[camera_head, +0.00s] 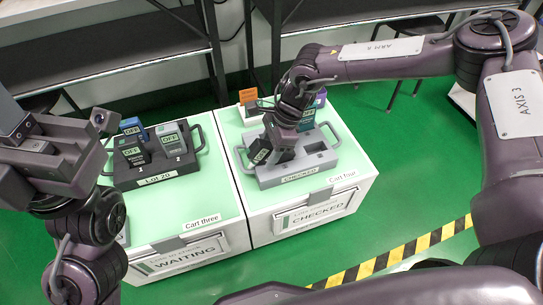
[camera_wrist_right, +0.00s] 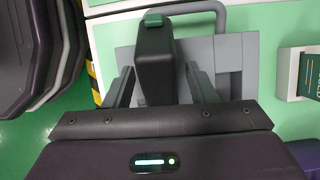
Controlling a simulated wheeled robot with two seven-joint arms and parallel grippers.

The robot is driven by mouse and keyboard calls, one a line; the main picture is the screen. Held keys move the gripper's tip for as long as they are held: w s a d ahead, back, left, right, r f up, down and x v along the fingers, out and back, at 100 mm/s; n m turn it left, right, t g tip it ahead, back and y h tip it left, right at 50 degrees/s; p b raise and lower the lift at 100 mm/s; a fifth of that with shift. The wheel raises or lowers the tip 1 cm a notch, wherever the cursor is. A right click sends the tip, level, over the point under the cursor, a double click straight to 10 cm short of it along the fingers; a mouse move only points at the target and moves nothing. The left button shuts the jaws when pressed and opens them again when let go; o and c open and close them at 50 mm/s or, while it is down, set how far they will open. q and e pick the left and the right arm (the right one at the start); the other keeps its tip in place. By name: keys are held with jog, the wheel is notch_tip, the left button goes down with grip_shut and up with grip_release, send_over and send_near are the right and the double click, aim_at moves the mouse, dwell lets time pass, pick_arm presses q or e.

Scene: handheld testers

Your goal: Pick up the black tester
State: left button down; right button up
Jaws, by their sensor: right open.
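A black tester (camera_wrist_right: 155,58) with a green end stands between the two fingers of my right gripper (camera_wrist_right: 158,88) in the right wrist view. The fingers are open, with a gap showing on the right side of the tester. In the head view my right gripper (camera_head: 272,148) is down at the left part of the grey CHECKED tray (camera_head: 300,174), hiding most of that tester (camera_head: 260,150). My left gripper (camera_head: 72,158) is at the left edge of the head view, away from the trays; its jaw opening is unclear.
The CHECKED tray's right part has empty slots.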

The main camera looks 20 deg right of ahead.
grip_shut()
dwell(0.3)
jog(key=shift+r, duration=0.15)
